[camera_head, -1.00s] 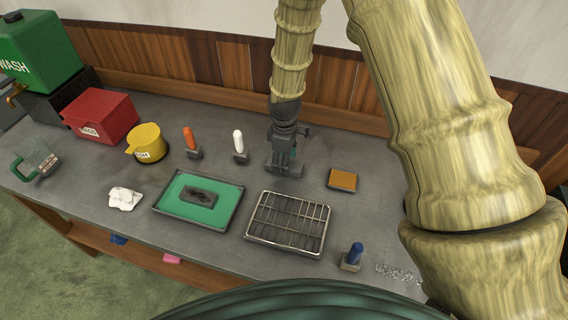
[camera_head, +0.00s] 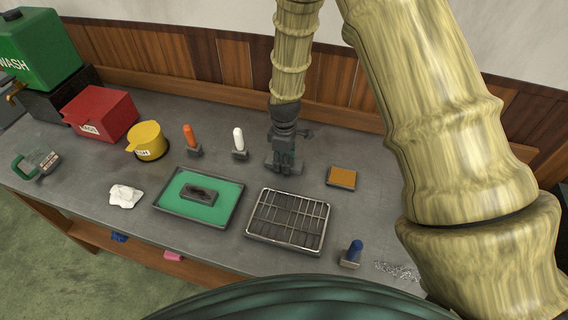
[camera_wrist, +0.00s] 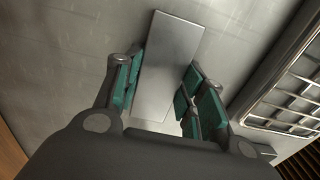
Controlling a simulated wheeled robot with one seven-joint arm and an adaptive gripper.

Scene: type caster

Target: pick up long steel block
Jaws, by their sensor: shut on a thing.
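The long steel block (camera_wrist: 172,55) is a flat, smooth grey bar in the wrist view. It runs from between my fingers toward the top of the picture, over the grey bench. My gripper (camera_wrist: 158,92) has green finger pads on both sides of the block and is shut on it. In the head view my gripper (camera_head: 284,166) is low at the bench, behind the wire rack. There its fingers mostly hide the block, and I cannot tell whether the block is clear of the bench top.
A wire rack tray (camera_head: 254,238) is in front of my gripper. A green tray (camera_head: 220,210) holding a dark block is front left. White-topped (camera_head: 238,141) and orange-topped (camera_head: 190,137) tools stand left; a brown pad (camera_head: 342,177) lies right. A blue-topped tool (camera_head: 354,250) stands front right.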

